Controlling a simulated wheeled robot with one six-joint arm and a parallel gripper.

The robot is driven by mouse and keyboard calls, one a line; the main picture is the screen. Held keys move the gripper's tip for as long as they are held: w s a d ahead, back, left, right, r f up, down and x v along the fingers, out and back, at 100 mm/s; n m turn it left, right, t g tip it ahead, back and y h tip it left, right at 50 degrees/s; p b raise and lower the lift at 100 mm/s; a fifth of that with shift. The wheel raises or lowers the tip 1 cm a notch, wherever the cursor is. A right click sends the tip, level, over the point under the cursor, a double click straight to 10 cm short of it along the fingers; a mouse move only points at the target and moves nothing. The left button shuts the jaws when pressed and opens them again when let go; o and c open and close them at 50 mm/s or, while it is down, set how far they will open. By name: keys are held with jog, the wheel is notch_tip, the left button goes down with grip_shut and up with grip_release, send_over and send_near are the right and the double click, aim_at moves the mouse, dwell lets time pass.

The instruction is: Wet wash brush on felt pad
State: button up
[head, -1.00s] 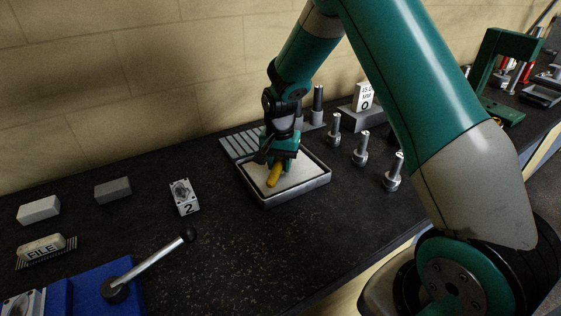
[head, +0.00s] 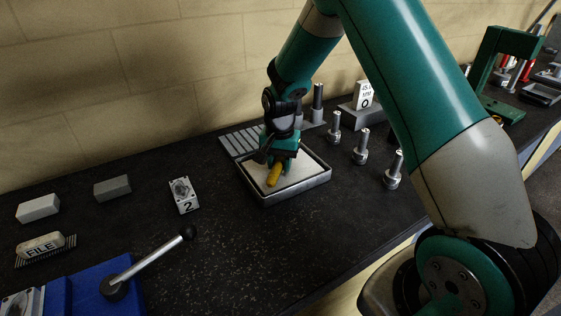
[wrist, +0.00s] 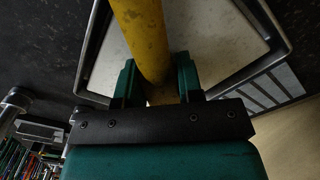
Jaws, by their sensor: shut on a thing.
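A yellow cylindrical handle (head: 274,175), which I take for the wash brush, is in my gripper (head: 280,161) over the tray. The wrist view shows the yellow handle (wrist: 142,35) between the two green fingers, which are shut on it. The pale felt pad (head: 302,173) lies in a shallow metal-rimmed tray (head: 300,194). The pad also shows behind the handle in the wrist view (wrist: 205,30). The brush's bristle end is not visible, so I cannot tell whether it touches the pad.
Several metal posts (head: 361,147) stand right of the tray. A slatted grey plate (head: 240,143) lies behind it. A block marked 2 (head: 184,195) and a lever (head: 150,262) on a blue base are to the left. The dark bench in front of the tray is clear.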

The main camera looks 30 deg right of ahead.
aim_at(281, 159)
jog(key=shift+f+b, duration=0.45)
jog(key=shift+f, duration=0.25)
dwell(0.5)
dwell(0.5)
jog(key=shift+r+p, duration=2.75)
jog(key=shift+r, duration=0.85)
jog(key=shift+f, duration=0.1)
jog(key=shift+s+d, duration=0.1)
